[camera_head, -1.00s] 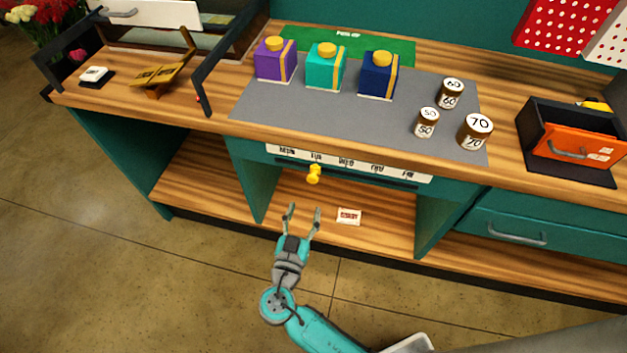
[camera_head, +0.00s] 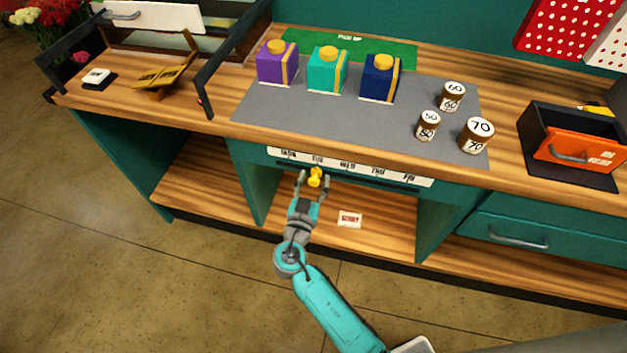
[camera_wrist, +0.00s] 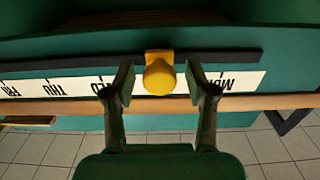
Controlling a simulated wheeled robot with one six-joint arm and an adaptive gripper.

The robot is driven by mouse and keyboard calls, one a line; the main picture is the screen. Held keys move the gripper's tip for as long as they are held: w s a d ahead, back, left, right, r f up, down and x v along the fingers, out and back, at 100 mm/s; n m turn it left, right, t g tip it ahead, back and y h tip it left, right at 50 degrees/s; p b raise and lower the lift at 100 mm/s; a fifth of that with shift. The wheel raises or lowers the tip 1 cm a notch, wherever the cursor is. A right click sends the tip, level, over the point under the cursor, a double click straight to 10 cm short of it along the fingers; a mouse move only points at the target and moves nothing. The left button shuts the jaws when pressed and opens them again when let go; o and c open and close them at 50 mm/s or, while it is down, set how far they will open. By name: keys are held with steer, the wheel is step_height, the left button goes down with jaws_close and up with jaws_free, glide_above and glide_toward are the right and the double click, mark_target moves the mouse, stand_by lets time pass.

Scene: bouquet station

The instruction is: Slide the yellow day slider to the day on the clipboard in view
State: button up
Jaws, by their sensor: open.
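The yellow day slider (camera_head: 315,177) is a knob in a dark slot under the white day strip (camera_head: 345,166) on the counter's front. In the head view it sits below TUE. The strip reads MON, TUE, WED, THU, FRI from left to right. My gripper (camera_head: 314,182) is open, with one finger on each side of the knob. In the wrist view the knob (camera_wrist: 159,76) is between the open fingers, with small gaps on both sides, and the strip appears upside down.
A small card (camera_head: 349,220) with red print lies on the shelf under the strip. Three boxes and several jars stand on the grey mat (camera_head: 330,118). An orange-fronted drawer (camera_head: 580,148) is at right. The slot is clear on both sides of the knob.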

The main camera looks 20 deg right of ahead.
jaws_close()
steer(key=w+a, duration=0.1)
steer(key=a, duration=0.1)
steer(key=w+a, duration=0.4)
steer(key=shift+a, duration=0.35)
jaws_free()
steer(key=shift+w+a, duration=0.1)
steer(key=v, duration=1.2)
stand_by(0.4)
